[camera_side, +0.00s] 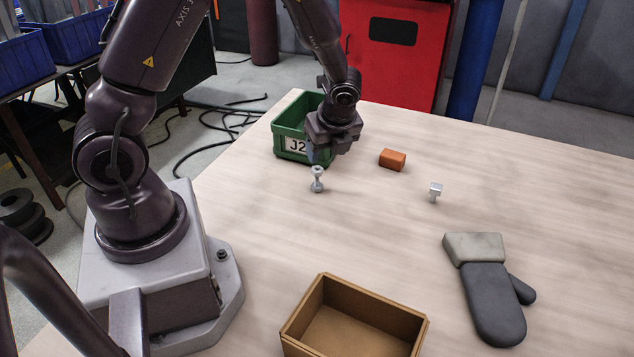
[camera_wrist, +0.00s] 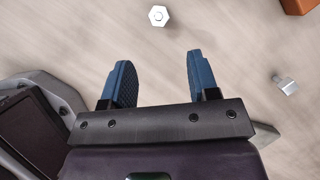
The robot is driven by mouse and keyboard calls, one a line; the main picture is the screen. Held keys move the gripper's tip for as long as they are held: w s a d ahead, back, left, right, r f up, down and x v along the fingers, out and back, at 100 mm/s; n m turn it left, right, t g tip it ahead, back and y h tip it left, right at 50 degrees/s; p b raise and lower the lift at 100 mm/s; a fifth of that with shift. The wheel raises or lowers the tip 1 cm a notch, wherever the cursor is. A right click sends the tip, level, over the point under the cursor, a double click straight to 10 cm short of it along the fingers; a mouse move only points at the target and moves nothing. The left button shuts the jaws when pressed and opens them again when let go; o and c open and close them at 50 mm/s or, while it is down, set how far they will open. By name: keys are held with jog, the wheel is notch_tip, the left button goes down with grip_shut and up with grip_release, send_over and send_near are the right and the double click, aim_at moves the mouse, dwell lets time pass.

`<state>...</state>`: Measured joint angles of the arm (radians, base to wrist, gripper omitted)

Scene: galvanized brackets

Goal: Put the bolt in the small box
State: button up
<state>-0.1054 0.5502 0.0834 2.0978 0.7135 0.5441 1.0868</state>
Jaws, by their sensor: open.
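Two small silver metal pieces stand on the table. One (camera_side: 317,178) is upright with a narrow waist and wide ends; its hexagonal top shows in the wrist view (camera_wrist: 158,16). The other (camera_side: 436,190) has a blocky head on a short stem, and is at the right of the wrist view (camera_wrist: 287,86). Which one is the bolt I cannot tell for sure. An open brown box (camera_side: 313,296) at the front looks empty in its visible part. My gripper (camera_wrist: 155,80) is open and empty; in the side view (camera_side: 322,155) it hangs just behind the waisted piece.
A green bin (camera_side: 293,145) labelled J2 stands behind and left of my gripper. An orange-brown block (camera_side: 392,159) lies to the right. A grey glove (camera_side: 490,290) lies at the front right. The table between the waisted piece and the brown box is clear.

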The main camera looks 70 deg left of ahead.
aim_at(319, 172)
jog(key=x, duration=1.2)
jog(key=shift+a+f, duration=0.15)
jog(key=shift+f, duration=0.25)
grip_shut()
